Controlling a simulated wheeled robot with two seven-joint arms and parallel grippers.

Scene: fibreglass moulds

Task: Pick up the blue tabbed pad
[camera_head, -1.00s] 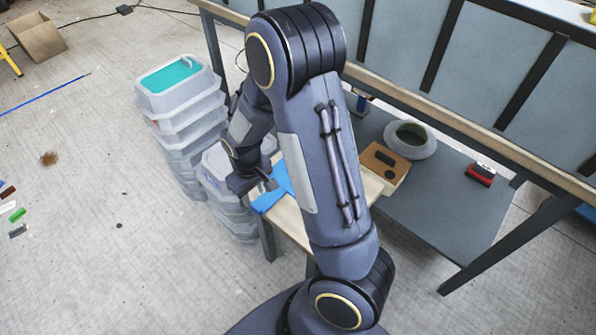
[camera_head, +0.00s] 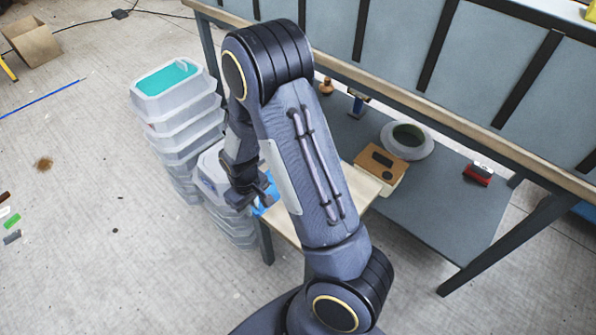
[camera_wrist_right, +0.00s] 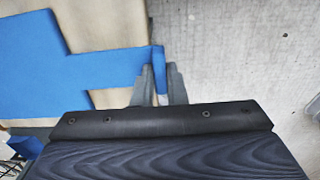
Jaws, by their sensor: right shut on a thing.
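The blue tabbed pad (camera_wrist_right: 60,75) is flat and bright blue, with a narrow tab reaching right in the right wrist view. My right gripper (camera_wrist_right: 160,75) is shut on the end of that tab, one finger on each side. In the head view the gripper (camera_head: 258,200) is at the left edge of the pale wooden board (camera_head: 365,190). Only small patches of the pad (camera_head: 269,190) show there, behind the gripper and beside my forearm. I cannot tell whether the pad is clear of the board. My left gripper is not in view.
Stacked grey tubs (camera_head: 180,130), the top one turquoise inside, stand left of the gripper, with a second tub stack (camera_head: 215,180) close by it. On the grey shelf (camera_head: 455,220) are a wooden box (camera_head: 385,165), a round grey ring (camera_head: 428,148) and a red-black block (camera_head: 479,173).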

